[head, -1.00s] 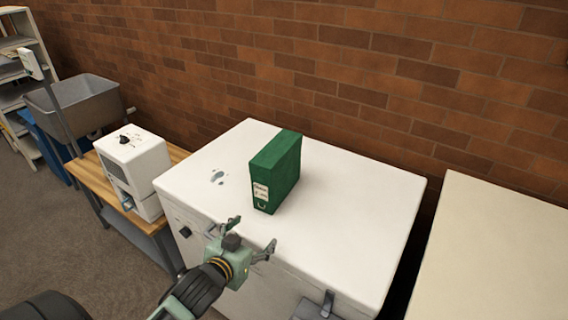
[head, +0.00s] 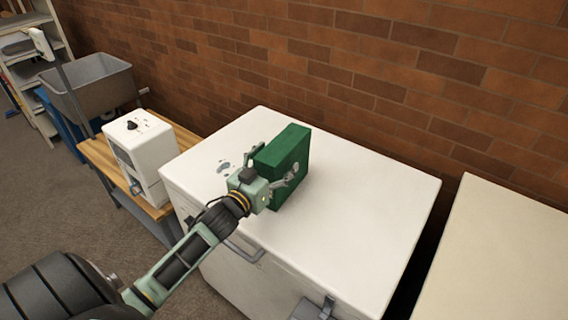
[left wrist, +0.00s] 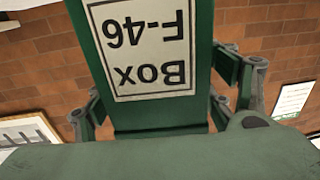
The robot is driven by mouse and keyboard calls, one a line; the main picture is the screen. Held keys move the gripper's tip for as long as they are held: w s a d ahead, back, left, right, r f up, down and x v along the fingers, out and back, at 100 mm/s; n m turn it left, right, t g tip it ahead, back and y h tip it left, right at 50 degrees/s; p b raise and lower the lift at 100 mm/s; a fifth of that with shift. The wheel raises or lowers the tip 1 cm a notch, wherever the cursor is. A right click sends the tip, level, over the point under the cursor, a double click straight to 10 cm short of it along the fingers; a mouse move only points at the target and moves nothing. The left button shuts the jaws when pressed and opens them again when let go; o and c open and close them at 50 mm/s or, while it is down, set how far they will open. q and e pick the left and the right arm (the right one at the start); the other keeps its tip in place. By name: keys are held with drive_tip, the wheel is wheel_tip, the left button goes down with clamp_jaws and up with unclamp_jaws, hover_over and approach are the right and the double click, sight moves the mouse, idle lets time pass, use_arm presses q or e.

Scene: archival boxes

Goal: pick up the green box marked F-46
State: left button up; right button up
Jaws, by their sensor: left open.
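The green box (head: 291,158) stands upright on the white chest-like unit, near the middle of its top. In the left wrist view its narrow face (left wrist: 154,118) fills the centre, with a white label (left wrist: 146,48) reading "Box F-46" upside down. My left gripper (head: 272,170) is open at the box's front, with one finger on each side of the narrow face. In the left wrist view a finger shows on either side of the box; I cannot tell whether they touch it. In the head view the gripper hides the label. My right gripper is not in view.
The white unit's top (head: 360,190) is clear around the box. A small white appliance (head: 140,158) sits on a wooden bench (head: 100,158) to the left, with a grey basin (head: 95,92) behind. A cream surface (head: 510,250) is at the right. A brick wall stands behind.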

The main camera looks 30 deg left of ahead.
use_arm(q)
drive_tip(key=shift+w+f, duration=0.15)
drive_tip(key=shift+w, duration=0.85)
drive_tip(key=shift+s, duration=0.15)
drive_tip(key=shift+c, duration=1.3)
drive_tip(key=c, duration=1.5)
drive_tip(key=shift+o, duration=0.2)
drive_tip(key=shift+r, duration=0.2)
